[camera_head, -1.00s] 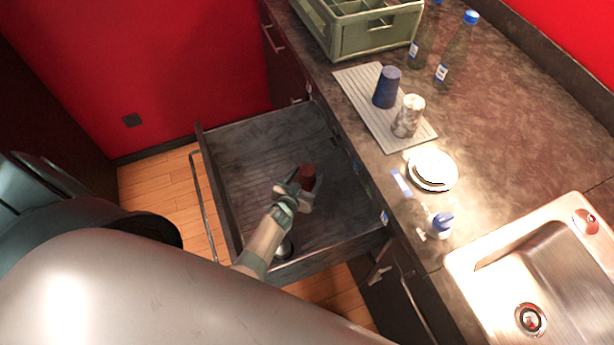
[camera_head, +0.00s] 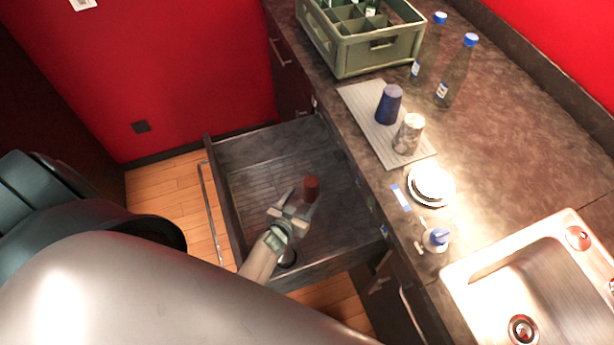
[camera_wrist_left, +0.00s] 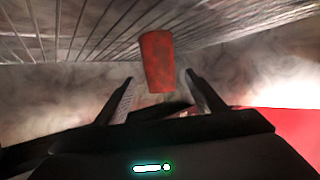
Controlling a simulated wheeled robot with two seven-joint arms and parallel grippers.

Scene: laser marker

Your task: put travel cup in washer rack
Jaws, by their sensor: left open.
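A red-brown cup (camera_head: 311,188) stands in the pulled-out dark drawer-like washer rack (camera_head: 250,150), which has a lined bottom. My left gripper (camera_head: 290,208) is open and empty inside the rack, just short of the cup, with a small gap in the head view. In the left wrist view the red cup (camera_wrist_left: 157,62) appears ahead, between and beyond the two open fingers (camera_wrist_left: 160,88). I cannot tell whether this red cup is the travel cup. My right gripper is out of view.
A blue cup (camera_head: 389,104) and a grey patterned cup (camera_head: 408,134) stand on a ribbed mat (camera_head: 364,108) on the counter. A green crate (camera_head: 375,50), two bottles, stacked plates (camera_head: 431,184), a blue-capped dispenser (camera_head: 437,238) and a sink (camera_head: 540,280) are also there.

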